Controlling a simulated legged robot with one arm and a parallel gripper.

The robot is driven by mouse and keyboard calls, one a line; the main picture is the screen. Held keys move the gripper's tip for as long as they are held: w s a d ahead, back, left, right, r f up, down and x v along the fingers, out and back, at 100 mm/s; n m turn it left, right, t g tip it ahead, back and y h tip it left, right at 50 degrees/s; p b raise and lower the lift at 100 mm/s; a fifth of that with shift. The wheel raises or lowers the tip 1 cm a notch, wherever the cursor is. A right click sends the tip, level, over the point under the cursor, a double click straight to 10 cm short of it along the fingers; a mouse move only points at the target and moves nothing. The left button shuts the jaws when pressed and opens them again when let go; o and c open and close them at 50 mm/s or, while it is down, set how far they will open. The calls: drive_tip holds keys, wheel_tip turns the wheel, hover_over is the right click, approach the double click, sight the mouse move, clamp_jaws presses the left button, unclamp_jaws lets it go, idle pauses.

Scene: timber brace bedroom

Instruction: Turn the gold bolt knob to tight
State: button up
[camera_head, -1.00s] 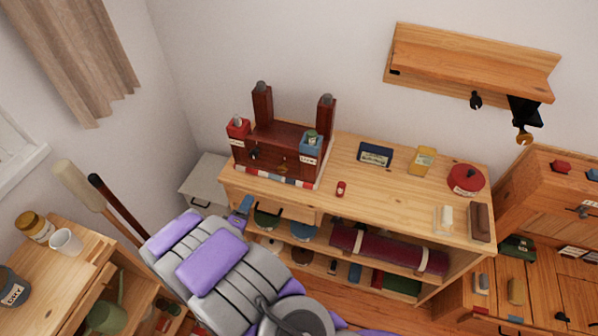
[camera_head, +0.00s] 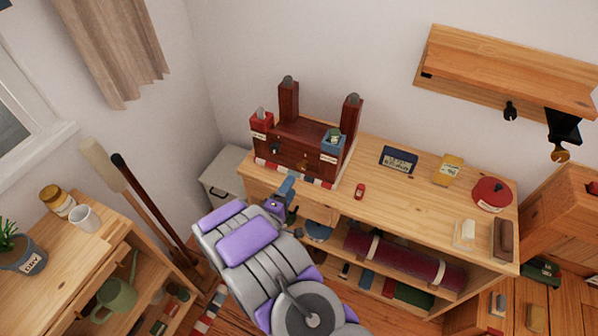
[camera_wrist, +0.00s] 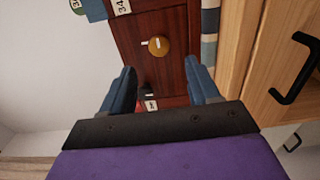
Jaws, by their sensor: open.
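The gold bolt knob (camera_wrist: 159,46) is round, with a pale line on its face, on a dark red-brown wooden block frame (camera_wrist: 172,75). A short white mark sits just beside it on the wood. In the head view the knob (camera_head: 304,162) is a small gold spot on the front of the frame (camera_head: 300,130). My gripper (camera_wrist: 159,68) has two blue fingers spread apart and empty, with the knob past their tips and between their lines. In the head view my gripper (camera_head: 285,192) is in front of and below the frame.
The frame stands on a wooden workbench (camera_head: 425,205) with a red block (camera_head: 261,122) and a blue block (camera_head: 332,147) at its ends. A black drawer handle (camera_wrist: 297,75) is close on the right in the wrist view.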

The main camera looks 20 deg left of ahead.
sight(301, 169)
drive_tip(key=w, duration=0.3)
drive_tip(key=w+b, duration=0.1)
drive_tip(key=w, duration=0.4)
drive_tip(key=shift+w+d+b, duration=0.25)
drive_tip(key=shift+w+b, duration=0.05)
drive_tip(key=shift+w, duration=0.05)
drive_tip(key=c, duration=1)
drive_tip(key=shift+f, duration=0.1)
drive_tip(key=shift+c, duration=0.2)
